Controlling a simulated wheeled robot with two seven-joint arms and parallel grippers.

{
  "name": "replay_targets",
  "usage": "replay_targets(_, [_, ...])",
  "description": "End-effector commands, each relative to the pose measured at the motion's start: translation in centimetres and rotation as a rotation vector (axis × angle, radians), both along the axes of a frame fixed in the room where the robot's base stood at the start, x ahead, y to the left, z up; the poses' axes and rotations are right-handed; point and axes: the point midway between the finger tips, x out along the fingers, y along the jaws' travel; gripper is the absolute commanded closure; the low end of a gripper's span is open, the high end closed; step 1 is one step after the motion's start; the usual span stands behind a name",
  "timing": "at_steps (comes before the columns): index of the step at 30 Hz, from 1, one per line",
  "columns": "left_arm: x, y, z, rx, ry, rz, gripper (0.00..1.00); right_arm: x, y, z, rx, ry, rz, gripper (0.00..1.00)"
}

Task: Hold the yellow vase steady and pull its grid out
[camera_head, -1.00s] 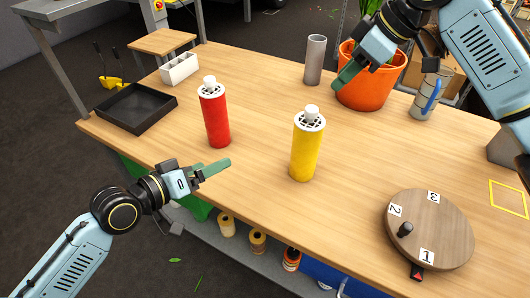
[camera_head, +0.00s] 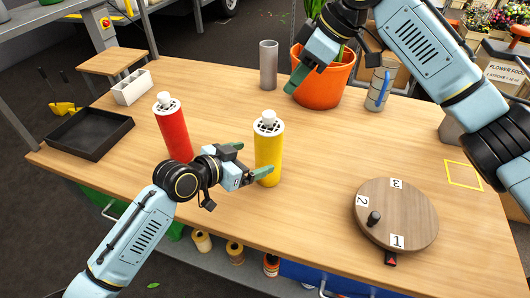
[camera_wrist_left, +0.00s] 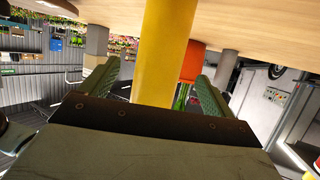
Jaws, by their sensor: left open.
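The yellow vase (camera_head: 268,155) stands upright on the wooden table. Its dark-holed grid (camera_head: 262,128) with a white knob (camera_head: 268,116) sits in the top. My left gripper (camera_head: 250,160) is open at the vase's left side, at body height. In the left wrist view the yellow vase (camera_wrist_left: 163,50) stands between the two green fingers of this gripper (camera_wrist_left: 156,75), with gaps on both sides. My right gripper (camera_head: 298,76) is up behind the vase, in front of the orange bucket; its finger gap is not clear.
A red vase (camera_head: 173,130) with its own grid stands to the left, close to my left wrist. A black tray (camera_head: 95,152), white box (camera_head: 131,88), grey cylinder (camera_head: 268,65), orange bucket (camera_head: 325,88) and numbered turntable (camera_head: 400,210) are on the table.

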Motion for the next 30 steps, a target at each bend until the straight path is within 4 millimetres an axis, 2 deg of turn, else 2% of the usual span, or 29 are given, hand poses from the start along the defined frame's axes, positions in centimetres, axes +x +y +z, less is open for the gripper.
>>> replay_targets(6, [2.6, -2.5, -1.5, -0.002, 0.002, 0.002, 0.12, 0.0, 0.0, 0.0, 0.000, 0.000, 0.000, 0.64])
replay_targets(12, [4.2, -4.1, -2.4, 0.000, 0.000, 0.001, 0.12, 0.0, 0.0, 0.0, 0.000, 0.000, 0.000, 0.64])
replay_targets(26, [4.9, -4.7, -2.8, 0.000, 0.000, 0.001, 0.12, 0.0, 0.0, 0.0, 0.000, 0.000, 0.000, 0.64])
replay_targets(27, [4.8, -4.7, -2.8, 0.000, 0.000, 0.001, 0.13, 0.0, 0.0, 0.0, 0.000, 0.000, 0.000, 0.64])
replay_targets(30, [4.8, -4.7, -2.8, 0.000, 0.000, 0.002, 0.26, 0.0, 0.0, 0.0, 0.000, 0.000, 0.000, 0.64])
